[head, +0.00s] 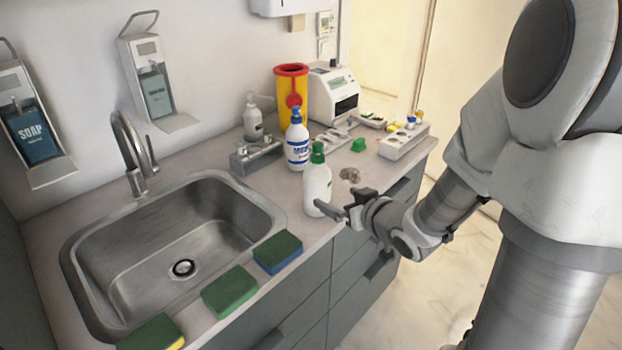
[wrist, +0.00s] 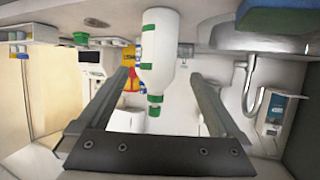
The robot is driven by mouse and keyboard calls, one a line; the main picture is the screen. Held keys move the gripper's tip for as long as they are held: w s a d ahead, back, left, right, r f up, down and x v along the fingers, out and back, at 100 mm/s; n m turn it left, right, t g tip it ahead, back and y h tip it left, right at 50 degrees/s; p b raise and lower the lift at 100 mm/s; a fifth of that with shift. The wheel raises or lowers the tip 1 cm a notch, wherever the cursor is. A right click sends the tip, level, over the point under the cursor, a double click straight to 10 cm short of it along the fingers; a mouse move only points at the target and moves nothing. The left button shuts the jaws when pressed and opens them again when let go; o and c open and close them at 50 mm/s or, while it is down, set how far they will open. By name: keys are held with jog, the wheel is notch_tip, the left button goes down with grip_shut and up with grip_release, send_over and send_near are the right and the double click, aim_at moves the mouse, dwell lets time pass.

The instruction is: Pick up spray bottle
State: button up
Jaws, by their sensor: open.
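A white spray bottle with a green top (head: 317,187) stands upright on the counter near its front edge, to the right of the sink. It also shows in the wrist view (wrist: 160,55), upside down in the picture. My gripper (head: 338,204) is at the counter's front edge, low beside the bottle. In the wrist view my gripper's fingers (wrist: 160,80) are apart, with the bottle lined up in the gap between them. I cannot tell how deep the bottle sits between the fingers, and neither finger clearly touches it.
A white bottle with a blue top (head: 297,142) stands just behind. A yellow bin with a red lid (head: 291,95) and a white device (head: 334,92) are at the back. The sink (head: 175,240) is left, with several sponges (head: 229,291) along the front. A small brownish item (head: 350,175) lies to the right.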

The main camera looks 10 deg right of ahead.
aim_at(312, 185)
jog(key=b+x, duration=0.2)
jog(key=x, duration=1.3)
jog(key=shift+d, duration=0.1)
jog(key=shift+r, duration=0.15)
grip_shut()
